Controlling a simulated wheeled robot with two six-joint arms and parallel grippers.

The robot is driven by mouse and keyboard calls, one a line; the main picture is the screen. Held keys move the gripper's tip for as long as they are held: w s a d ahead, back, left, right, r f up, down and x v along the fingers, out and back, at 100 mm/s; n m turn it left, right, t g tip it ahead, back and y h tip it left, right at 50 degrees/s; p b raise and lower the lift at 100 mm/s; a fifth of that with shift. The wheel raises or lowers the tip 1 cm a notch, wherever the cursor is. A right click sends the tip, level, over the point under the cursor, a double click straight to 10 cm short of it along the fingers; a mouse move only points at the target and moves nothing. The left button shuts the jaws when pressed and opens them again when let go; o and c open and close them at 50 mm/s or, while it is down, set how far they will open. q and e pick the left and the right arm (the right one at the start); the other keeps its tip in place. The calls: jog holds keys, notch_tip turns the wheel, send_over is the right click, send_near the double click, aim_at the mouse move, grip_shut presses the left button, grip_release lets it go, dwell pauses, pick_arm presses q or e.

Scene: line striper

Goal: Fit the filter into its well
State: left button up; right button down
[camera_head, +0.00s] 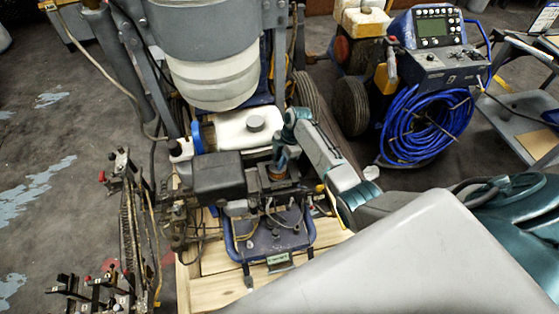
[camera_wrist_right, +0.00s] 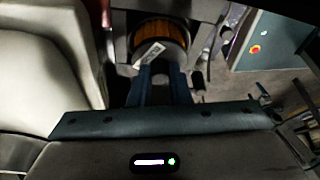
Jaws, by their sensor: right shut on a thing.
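The filter (camera_wrist_right: 160,42) shows in the right wrist view as an orange pleated cylinder with a dark band and a white label. In the head view a small orange part of it (camera_head: 276,173) shows under my right gripper (camera_head: 280,158). The right gripper's two fingers (camera_wrist_right: 160,80) are shut on the filter's near side. A dark housing (camera_wrist_right: 118,48) stands around the filter; its well is hidden, and I cannot tell how deep the filter sits. My left gripper is not in view.
The white tank (camera_head: 235,130) stands close behind the right gripper, and a black box (camera_head: 219,177) is just left of it. Hoses and a blue frame (camera_head: 313,228) lie in front. A machine with a coiled blue hose (camera_head: 428,125) stands at the back right.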

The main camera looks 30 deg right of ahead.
jog(key=shift+s+a+f, duration=0.1)
jog(key=shift+s+f, duration=0.1)
jog(key=shift+f, duration=0.05)
jog(key=shift+r+p, duration=0.2)
jog(key=shift+p, duration=0.15)
jog(key=shift+w, duration=0.1)
jog(key=c, duration=0.9)
grip_release()
jog(key=shift+r, duration=0.15)
jog(key=shift+c, duration=0.2)
jog(key=shift+w, duration=0.1)
jog(key=shift+r, duration=0.1)
jog(key=p+v, duration=0.5)
jog(key=v, duration=0.2)
